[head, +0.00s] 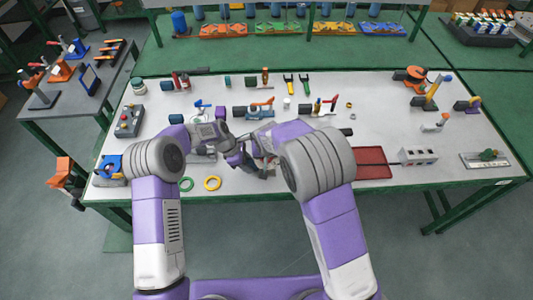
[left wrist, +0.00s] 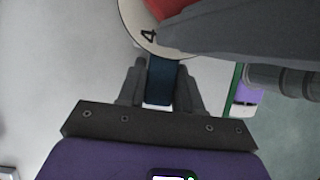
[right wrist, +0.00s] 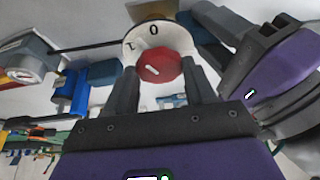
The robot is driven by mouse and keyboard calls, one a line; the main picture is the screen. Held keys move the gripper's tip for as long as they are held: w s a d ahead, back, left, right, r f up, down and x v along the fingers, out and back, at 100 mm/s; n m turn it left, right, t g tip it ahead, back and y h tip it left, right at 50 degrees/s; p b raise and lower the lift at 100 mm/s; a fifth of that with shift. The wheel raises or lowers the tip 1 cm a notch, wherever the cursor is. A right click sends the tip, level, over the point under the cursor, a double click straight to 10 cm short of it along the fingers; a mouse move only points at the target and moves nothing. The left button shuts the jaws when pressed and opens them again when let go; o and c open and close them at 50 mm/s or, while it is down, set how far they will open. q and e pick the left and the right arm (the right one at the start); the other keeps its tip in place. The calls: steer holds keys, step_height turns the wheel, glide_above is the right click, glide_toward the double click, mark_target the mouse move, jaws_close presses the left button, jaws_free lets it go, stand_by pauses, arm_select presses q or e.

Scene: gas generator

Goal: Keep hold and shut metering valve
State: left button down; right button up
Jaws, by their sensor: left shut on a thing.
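The metering valve has a white dial (right wrist: 155,42) with a red knob (right wrist: 160,66) and a dark blue body (left wrist: 160,80). The digit 0 shows at the dial's far side in the right wrist view, and a 4 shows in the left wrist view. My left gripper (head: 236,158) is shut on the blue body, which sits between its fingers (left wrist: 160,88). My right gripper's fingers (right wrist: 162,88) stand on either side of the red knob; I cannot tell whether they press on it. In the head view my arms mostly hide the valve.
The white table (head: 390,125) holds several tools and fittings. A red tray (head: 372,163) lies right of my right arm. A control box (head: 129,121) stands at the left.

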steer(key=o, duration=0.4)
steer(key=shift+o, duration=0.2)
steer(key=v, duration=1.2)
